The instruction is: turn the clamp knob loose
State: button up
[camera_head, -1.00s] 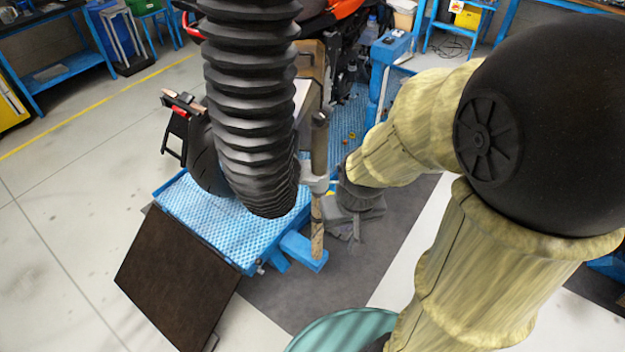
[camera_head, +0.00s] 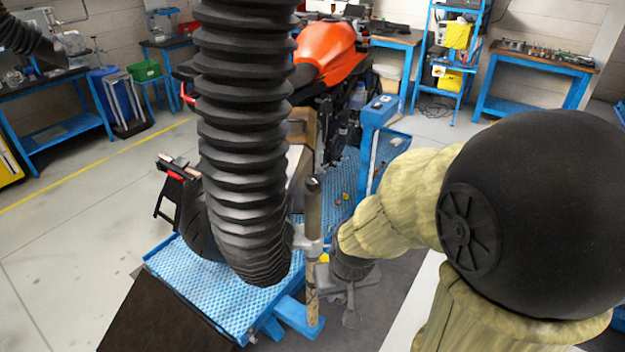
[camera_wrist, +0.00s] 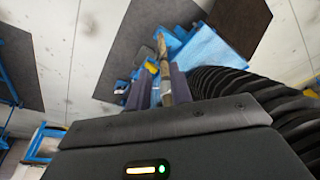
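A worn upright pole (camera_head: 313,212) stands beside the blue lift platform, with a pale grey clamp collar (camera_head: 304,241) around it. I cannot make out the clamp knob for certain; a small yellow part (camera_head: 323,258) shows by the collar. In the wrist view, the two dark fingers of my gripper (camera_wrist: 156,88) are apart. The pole (camera_wrist: 163,55) runs through the view between them; I cannot tell whether they touch it. A yellow spot (camera_wrist: 152,67) lies near the pole.
A large black ribbed hose (camera_head: 243,130) hangs just left of the pole and hides part of the bench. An orange motorcycle (camera_head: 328,45) stands behind on the blue textured platform (camera_head: 205,285). A dark ramp plate (camera_head: 160,315) lies front left. Open floor is at the left.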

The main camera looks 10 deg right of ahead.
jog(key=o, duration=0.9)
jog(key=w+a+m+t, duration=0.1)
jog(key=w+a, duration=0.1)
jog(key=w, duration=0.4)
jog(key=shift+f+t+p, duration=0.4)
jog(key=shift+f+p, duration=0.05)
jog(key=m+t+h+p, duration=0.4)
jog(key=t+h, duration=0.4)
jog(key=t, duration=0.4)
send_near(311, 187)
jog(key=v, duration=0.5)
jog(key=shift+a+r, duration=0.1)
jog(key=shift+r, duration=0.3)
jog(key=shift+w, duration=0.1)
jog(key=p+x, duration=0.2)
jog(key=x, duration=0.3)
jog(key=p+x, duration=0.3)
jog(key=x, duration=0.3)
jog(key=p+x, duration=0.2)
jog(key=x, duration=0.4)
jog(key=shift+w+d+f+p, duration=0.15)
jog(key=shift+d+f+p, duration=0.05)
jog(key=shift+f+p, duration=0.15)
